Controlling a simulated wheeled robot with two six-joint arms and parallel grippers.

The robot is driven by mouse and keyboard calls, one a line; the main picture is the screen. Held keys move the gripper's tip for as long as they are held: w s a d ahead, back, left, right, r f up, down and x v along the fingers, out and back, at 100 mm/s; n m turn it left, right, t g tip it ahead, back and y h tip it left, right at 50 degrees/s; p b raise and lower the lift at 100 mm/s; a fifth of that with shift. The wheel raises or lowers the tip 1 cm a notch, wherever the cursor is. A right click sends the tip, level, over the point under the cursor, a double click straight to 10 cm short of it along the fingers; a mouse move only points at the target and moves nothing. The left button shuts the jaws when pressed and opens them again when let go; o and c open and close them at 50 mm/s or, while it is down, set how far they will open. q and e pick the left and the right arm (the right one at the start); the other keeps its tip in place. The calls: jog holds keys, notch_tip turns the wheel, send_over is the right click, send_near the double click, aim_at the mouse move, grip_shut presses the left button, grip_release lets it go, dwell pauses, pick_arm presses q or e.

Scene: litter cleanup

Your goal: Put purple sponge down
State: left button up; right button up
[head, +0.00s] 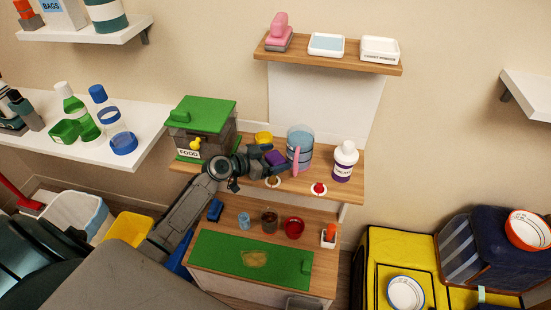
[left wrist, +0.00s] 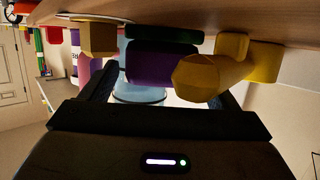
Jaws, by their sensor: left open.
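The purple sponge (head: 275,158) sits on the middle wooden shelf (head: 345,192), right beside my left gripper (head: 262,167). In the left wrist view, which is upside down, the purple sponge (left wrist: 160,62) appears between the two finger lines of my open left gripper (left wrist: 165,95). A dark green layer shows on its shelf side. I cannot tell if the fingers touch it. My right gripper is not in view.
A green-lidded food bin (head: 205,125) stands left of the gripper. A blue-banded clear container (head: 300,140), a pink item (head: 296,160) and a white bottle (head: 344,160) stand to the right. Yellow objects (left wrist: 215,75) crowd the sponge. A green mat (head: 220,255) lies below.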

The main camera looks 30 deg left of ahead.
pick_arm(q)
jog(key=shift+w+d+f, duration=0.15)
jog(key=shift+w+d, duration=0.05)
jog(key=shift+w, duration=0.15)
jog(key=shift+s, duration=0.1)
jog(key=shift+c, duration=0.2)
jog(key=c, duration=1)
